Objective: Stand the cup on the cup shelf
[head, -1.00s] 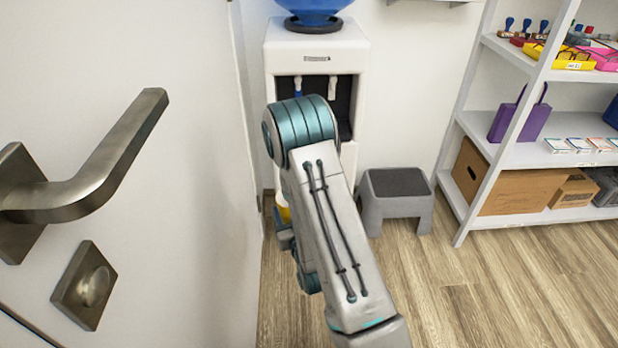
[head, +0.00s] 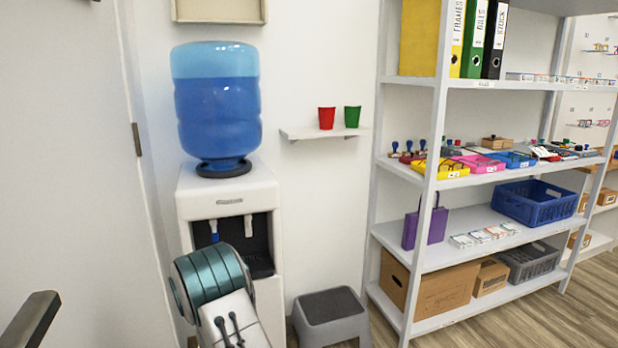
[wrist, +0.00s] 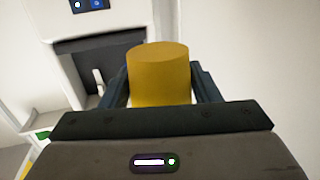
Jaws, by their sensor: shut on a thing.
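My gripper (wrist: 163,78) is shut on a yellow cup (wrist: 160,78), with one dark finger on each side of it in the wrist view. I cannot tell whether the face I see is its rim or its base. The cup is in front of the water dispenser's dark recess. The head view shows neither the gripper nor the held cup. The cup shelf (head: 300,133) is a small white wall shelf in the head view. A red cup (head: 326,118) and a green cup (head: 352,116) stand side by side on it, with bare shelf to the left.
The water dispenser (head: 228,187) with its blue bottle (head: 218,105) stands left of the cup shelf. A grey step stool (head: 331,318) is on the floor beneath. A loaded shelving rack (head: 425,180) stands on the right. A door handle (head: 32,320) juts in at lower left.

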